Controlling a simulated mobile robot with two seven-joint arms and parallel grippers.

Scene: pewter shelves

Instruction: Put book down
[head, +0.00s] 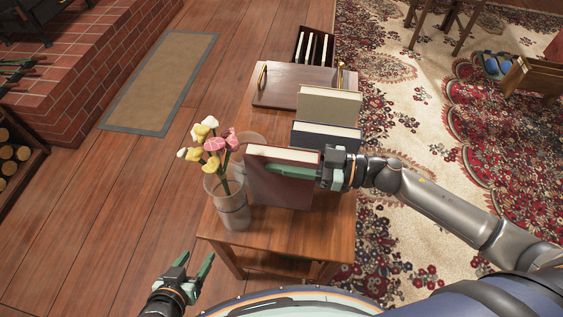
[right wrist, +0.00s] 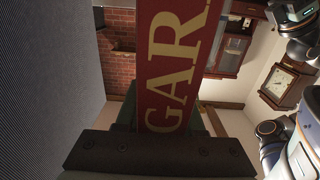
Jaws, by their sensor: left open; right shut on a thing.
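A dark red book (head: 281,186) stands upright over the small wooden table (head: 312,229). My right gripper (head: 292,171) is shut on it from the right, with one finger across its front cover. In the right wrist view the red spine (right wrist: 178,60) with large yellow letters sits between the fingers. Whether the book's lower edge touches the tabletop I cannot tell. Just behind it stand a blue book (head: 325,137) and a beige book (head: 329,106). My left gripper (head: 196,273) is open and empty, left of the table's near end.
A glass vase (head: 232,206) of flowers stands close to the red book's left side. A wooden tray with brass handles (head: 295,87) lies at the table's far end. Bare tabletop shows in front of the book. A brick hearth (head: 85,60) is at left.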

